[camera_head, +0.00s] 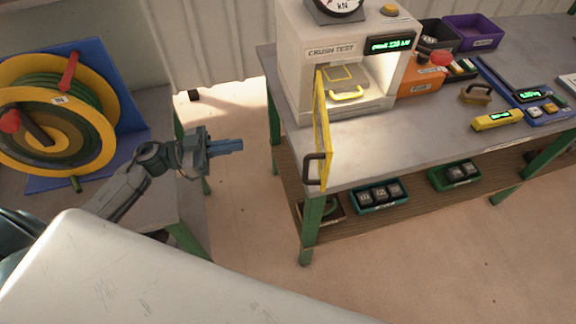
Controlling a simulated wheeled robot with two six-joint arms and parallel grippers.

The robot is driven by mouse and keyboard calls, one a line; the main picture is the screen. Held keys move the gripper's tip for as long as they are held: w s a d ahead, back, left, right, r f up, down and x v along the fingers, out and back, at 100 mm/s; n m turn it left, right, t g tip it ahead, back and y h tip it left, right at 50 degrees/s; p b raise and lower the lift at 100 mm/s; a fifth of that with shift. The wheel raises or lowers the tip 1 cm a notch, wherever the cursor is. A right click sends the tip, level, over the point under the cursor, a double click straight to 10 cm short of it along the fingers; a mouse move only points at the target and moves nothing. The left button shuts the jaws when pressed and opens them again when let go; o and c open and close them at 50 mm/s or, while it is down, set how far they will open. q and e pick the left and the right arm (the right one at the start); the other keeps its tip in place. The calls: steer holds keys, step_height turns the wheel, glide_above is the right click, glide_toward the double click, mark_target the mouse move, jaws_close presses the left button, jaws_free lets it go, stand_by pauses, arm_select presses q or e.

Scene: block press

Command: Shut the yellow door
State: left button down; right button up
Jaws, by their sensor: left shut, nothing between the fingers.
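The yellow door (322,118) of the crush test press (304,67) stands open, swung out toward the front left corner of the bench. A dark handle (315,169) sits at its near lower end. The press chamber is exposed, with a yellow handled piece (346,92) inside. My left gripper (240,146) is shut and empty, in the gap left of the bench, apart from the door and pointing right toward it. My right gripper is not in view.
A yellow hose reel (50,115) stands on the left table. The grey bench (420,139) carries an orange bin (418,82), a yellow meter (497,120) and a blue scale (540,112). Several boxes sit on the shelf below. The floor (420,260) in front is clear.

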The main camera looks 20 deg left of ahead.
arm_select(q)
steer(key=s+d+m+g+p, duration=0.1)
steer(key=d+g+p, duration=0.4)
steer(key=d, duration=0.9)
steer(key=shift+s+d+r+m+p, duration=0.25)
steer(key=shift+s+m+p, duration=0.15)
steer(key=shift+m, duration=0.3)
steer(key=shift+w, duration=0.1)
